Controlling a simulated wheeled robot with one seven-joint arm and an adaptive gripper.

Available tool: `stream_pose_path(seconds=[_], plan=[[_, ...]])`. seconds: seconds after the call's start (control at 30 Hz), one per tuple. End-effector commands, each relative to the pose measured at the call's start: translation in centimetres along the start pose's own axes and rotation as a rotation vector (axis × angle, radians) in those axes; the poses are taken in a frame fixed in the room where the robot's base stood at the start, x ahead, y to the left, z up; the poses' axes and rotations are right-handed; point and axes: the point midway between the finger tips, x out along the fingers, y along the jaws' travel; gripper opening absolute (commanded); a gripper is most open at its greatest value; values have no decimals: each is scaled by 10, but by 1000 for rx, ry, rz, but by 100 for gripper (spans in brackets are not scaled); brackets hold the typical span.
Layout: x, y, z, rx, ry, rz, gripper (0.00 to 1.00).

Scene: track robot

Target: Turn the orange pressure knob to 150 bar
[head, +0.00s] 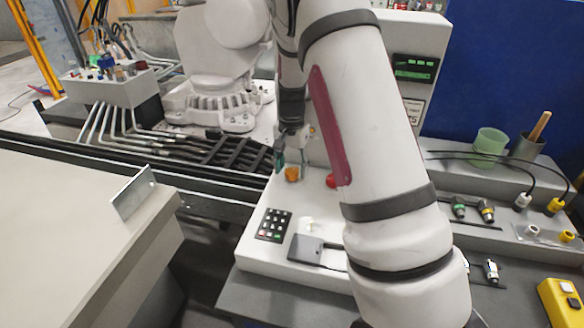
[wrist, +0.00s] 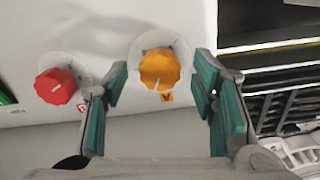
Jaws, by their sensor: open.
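The orange knob (wrist: 160,69) sits on a round light dial plate on the white panel. A pale pointer line shows on its face, but I cannot read any scale marks. It also shows in the head view (head: 292,174), just below my gripper (head: 292,150). In the wrist view my gripper (wrist: 162,95) is open, with one green-padded finger to each side of the knob. The knob appears between and slightly beyond the fingertips, and I cannot tell whether they touch it. The green readout (head: 413,68) on the upright panel is too small to read.
A red knob (wrist: 55,86) is left of the orange one in the wrist view, near my left finger. A keypad (head: 273,225) lies on the white console. Dark rails and hoses (head: 215,150) run behind it. A green cup (head: 490,143) stands at right.

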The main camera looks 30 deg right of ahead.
Motion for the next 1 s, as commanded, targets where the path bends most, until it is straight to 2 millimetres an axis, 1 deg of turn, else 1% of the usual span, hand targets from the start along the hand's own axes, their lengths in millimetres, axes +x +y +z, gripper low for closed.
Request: stream_pose_path(seconds=[0.1,0.37,0.47,0.5,0.57,0.6,0.77,0.87,1.0], plan=[[5,0,0,0,0,0,52],[6,0,0,-1,1,0,52],[6,0,0,-1,0,0,32],[6,0,0,-1,0,0,23],[6,0,0,-1,0,0,9],[6,0,0,-1,0,0,4],[6,0,0,-18,0,0,4],[6,0,-1,-91,1,0,4],[6,0,-1,-260,0,-2,4]])
